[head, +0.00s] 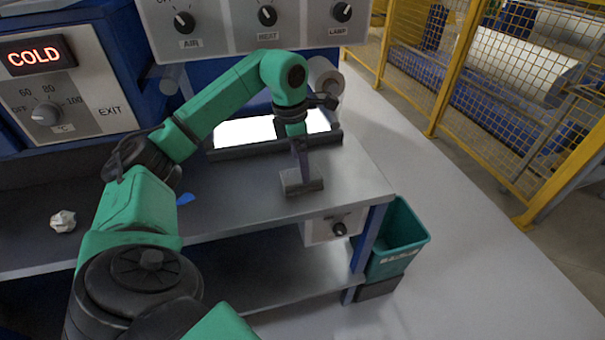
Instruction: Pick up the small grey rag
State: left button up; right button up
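The small grey rag (289,184) lies on the grey bench top near its right front edge. It looks like a short folded bundle. My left gripper (301,172) points down onto the rag from above, with its fingertips at the rag's middle. The fingers appear edge-on as one narrow dark strip, so I cannot see the gap between them or whether they grip the rag. The rag appears to rest on the bench. My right gripper is not in view.
A lit white panel (245,131) lies behind the rag, and a roller (326,78) is at the back. A crumpled white ball (63,221) and a blue scrap (185,199) lie on the left. A teal bin (398,240) stands right of the bench.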

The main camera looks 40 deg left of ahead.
pick_arm(q)
notch_tip(320, 180, down, 3)
jog(key=shift+s+d+f, duration=0.1)
jog(key=shift+f, duration=0.35)
jog(key=c, duration=1.2)
notch_tip(320, 180, up, 12)
jog(key=p, duration=0.2)
notch_tip(320, 180, up, 8)
jog(key=p, duration=0.5)
send_over(300, 175)
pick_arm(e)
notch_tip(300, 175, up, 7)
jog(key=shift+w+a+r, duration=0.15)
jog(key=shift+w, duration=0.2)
pick_arm(q)
jog(key=shift+d, duration=0.1)
